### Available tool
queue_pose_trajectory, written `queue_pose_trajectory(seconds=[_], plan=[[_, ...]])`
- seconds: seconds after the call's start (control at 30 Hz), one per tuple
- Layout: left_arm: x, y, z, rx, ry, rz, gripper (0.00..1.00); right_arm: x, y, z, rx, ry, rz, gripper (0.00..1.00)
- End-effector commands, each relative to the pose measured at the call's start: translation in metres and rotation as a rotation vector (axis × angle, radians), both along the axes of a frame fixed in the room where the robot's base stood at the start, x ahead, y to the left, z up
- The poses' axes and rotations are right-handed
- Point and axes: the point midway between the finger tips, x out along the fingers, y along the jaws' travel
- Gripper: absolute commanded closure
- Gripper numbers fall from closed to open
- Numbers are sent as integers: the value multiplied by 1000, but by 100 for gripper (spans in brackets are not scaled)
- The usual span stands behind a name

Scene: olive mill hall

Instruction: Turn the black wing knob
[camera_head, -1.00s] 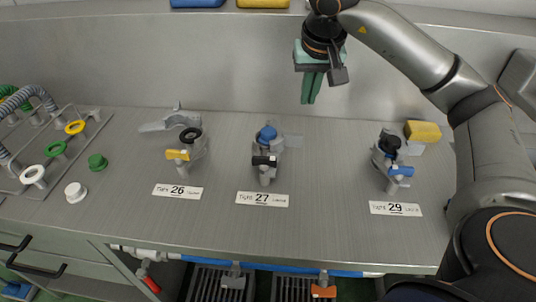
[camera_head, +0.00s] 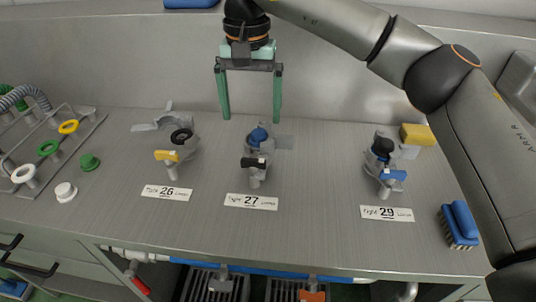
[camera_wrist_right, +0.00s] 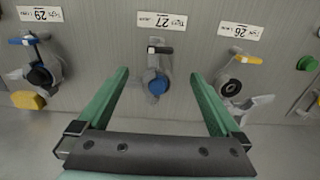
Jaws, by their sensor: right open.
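The black wing knob (camera_head: 256,163) sits on the front of the middle grey fitting, just above the label numbered 27. A blue round cap (camera_head: 257,136) is on the same fitting behind it. In the right wrist view the black wing knob (camera_wrist_right: 160,50) lies beyond the blue cap, with the wing roughly crosswise. My right gripper (camera_head: 251,118) is open and empty, its two green fingers pointing down behind and above this fitting, apart from it. In the right wrist view the fitting shows between the fingers (camera_wrist_right: 159,74). My left gripper is not in view.
Fitting 26 with a yellow wing (camera_head: 166,155) stands left, and fitting 29 with a blue wing (camera_head: 392,175) right. A yellow block (camera_head: 418,134) and a blue brush (camera_head: 460,224) are further right. A rack with hoses (camera_head: 45,150) is at left. The steel front strip is clear.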

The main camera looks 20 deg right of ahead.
Motion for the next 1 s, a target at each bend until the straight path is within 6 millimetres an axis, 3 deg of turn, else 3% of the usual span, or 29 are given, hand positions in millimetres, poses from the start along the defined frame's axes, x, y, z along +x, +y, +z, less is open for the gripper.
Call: queue_pose_trajectory(seconds=[0.6,0.8,1.0], plan=[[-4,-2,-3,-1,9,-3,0,-1,-1,-107,-1,4,0,0],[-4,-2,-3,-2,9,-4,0,0,-1,-121,-1,1,1,0],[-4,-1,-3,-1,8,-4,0,0,-1,-123,-1,0,1,0]])
